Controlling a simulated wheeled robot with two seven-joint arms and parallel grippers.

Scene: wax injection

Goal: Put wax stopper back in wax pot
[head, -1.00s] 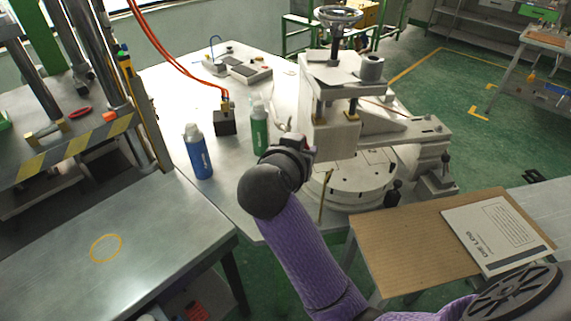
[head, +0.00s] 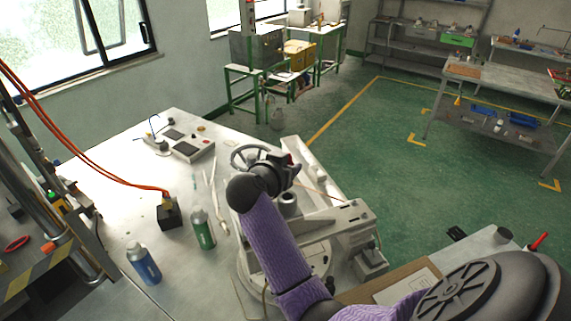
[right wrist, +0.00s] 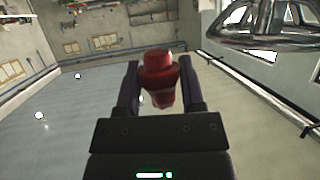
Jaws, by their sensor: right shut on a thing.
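In the right wrist view the red wax stopper (right wrist: 160,75) sits between the two dark fingers of my right gripper (right wrist: 160,85), which is shut on it. In the head view the right gripper (head: 287,172) is high over the injection machine, beside its handwheel (head: 248,156). Only a small red patch shows there. A grey open-topped cylinder (head: 289,203) on the machine, which may be the wax pot, is just below the gripper. The gripper and stopper appear apart from it. My purple right arm hides part of the machine. My left gripper is not in view.
A green bottle (head: 202,229) and a blue bottle (head: 143,263) stand on the pale table (head: 110,190) left of the machine. A black block (head: 169,214) with orange hoses stands behind them. The handwheel and machine frame are close to the gripper.

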